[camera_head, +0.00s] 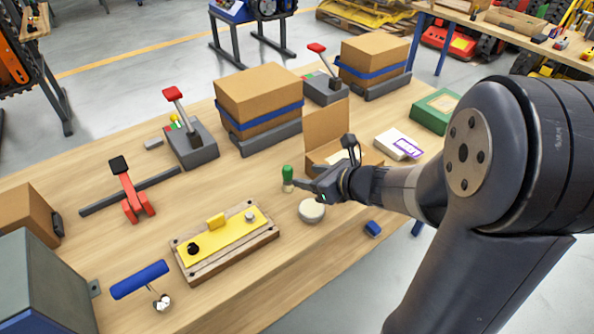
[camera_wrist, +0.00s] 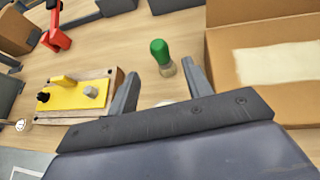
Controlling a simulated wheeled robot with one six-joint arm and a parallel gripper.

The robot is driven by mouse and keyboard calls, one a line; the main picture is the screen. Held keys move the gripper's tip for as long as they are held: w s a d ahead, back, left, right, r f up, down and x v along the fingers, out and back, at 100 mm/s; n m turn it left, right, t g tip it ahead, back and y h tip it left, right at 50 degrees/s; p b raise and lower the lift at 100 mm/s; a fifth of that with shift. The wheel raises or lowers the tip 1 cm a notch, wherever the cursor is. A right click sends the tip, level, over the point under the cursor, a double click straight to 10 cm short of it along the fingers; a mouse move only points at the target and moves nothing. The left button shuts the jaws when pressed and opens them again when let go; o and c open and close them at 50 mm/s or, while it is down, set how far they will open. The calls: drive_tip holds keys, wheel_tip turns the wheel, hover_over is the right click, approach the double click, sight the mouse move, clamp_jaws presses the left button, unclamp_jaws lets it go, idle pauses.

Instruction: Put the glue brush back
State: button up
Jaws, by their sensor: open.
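The glue brush appears to be the item with a green handle (camera_head: 288,173) and a pale lower end, standing about upright on the table behind a small round pot (camera_head: 312,211) with pale contents. In the wrist view the green handle (camera_wrist: 160,50) lies just beyond and between my fingertips. My gripper (camera_head: 300,186) is open and empty, low over the table, right beside the brush. Its two fingers (camera_wrist: 160,72) are spread, with no visible contact on the brush. The pot is mostly hidden by my gripper in the wrist view.
An open cardboard box (camera_head: 325,132) stands close behind my gripper. A wooden board with a yellow plate (camera_head: 225,240) is left of the pot. A blue block (camera_head: 373,229) lies near the front edge. A blue-handled roller (camera_head: 140,280) is at front left. Bare tabletop lies left of the brush.

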drive_tip(key=shift+v, duration=1.5)
drive_tip(key=shift+c, duration=0.3)
